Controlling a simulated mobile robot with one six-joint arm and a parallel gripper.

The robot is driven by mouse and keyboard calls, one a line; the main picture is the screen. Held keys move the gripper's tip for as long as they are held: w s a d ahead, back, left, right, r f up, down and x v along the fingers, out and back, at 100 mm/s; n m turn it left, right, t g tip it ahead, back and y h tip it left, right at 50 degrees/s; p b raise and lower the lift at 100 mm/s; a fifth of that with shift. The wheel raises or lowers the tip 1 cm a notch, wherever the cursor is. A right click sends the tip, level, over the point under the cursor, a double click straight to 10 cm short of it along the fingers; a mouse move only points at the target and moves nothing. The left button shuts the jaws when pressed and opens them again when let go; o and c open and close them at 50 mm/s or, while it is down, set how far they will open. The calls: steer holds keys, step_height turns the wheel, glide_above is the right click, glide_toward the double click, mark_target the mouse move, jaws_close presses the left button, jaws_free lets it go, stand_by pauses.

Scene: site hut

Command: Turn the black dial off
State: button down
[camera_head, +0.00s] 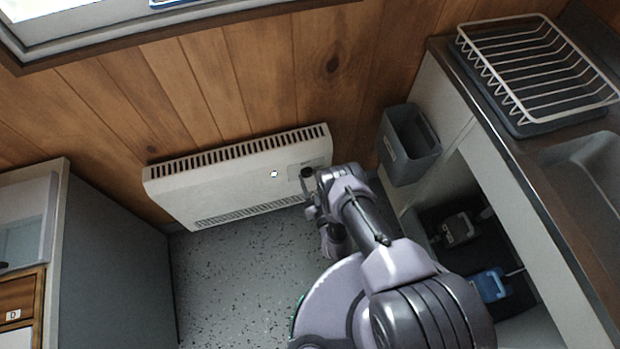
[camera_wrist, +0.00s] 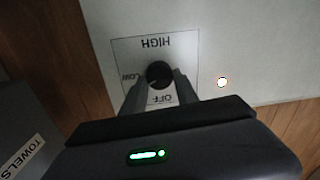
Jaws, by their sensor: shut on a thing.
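The black dial (camera_wrist: 158,72) is on a white label plate on the heater (camera_head: 225,180). In the wrist view the plate reads HIGH at the top, upside down, LOW at the left and OFF below the dial. My gripper (camera_wrist: 160,84) is shut on the dial, one finger on each side. In the head view my gripper (camera_head: 310,190) is at the heater's right end and I cannot make out the dial there. The dial's pointer mark cannot be made out. A small indicator light (camera_wrist: 222,82) glows beside the plate; it also shows in the head view (camera_head: 274,174).
A grey bin (camera_head: 420,160) hangs on the counter's side, right of the heater; the wrist view shows a bin marked TOWELS (camera_wrist: 24,150). A dish rack (camera_head: 535,75) stands on the counter. A grey cabinet (camera_head: 110,260) is at the left. Speckled floor (camera_head: 235,270) lies open between.

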steer(key=n, duration=0.7)
steer(key=shift+a+h+p, duration=0.15)
steer(key=shift+h+p, duration=0.15)
steer(key=shift+p, duration=0.05)
steer(key=n, duration=0.5)
steer(key=shift+h, duration=0.3)
steer(key=shift+n, duration=0.5)
steer(key=c, duration=0.9)
jaws_free()
steer(key=shift+c, duration=0.2)
steer(key=shift+f, duration=0.1)
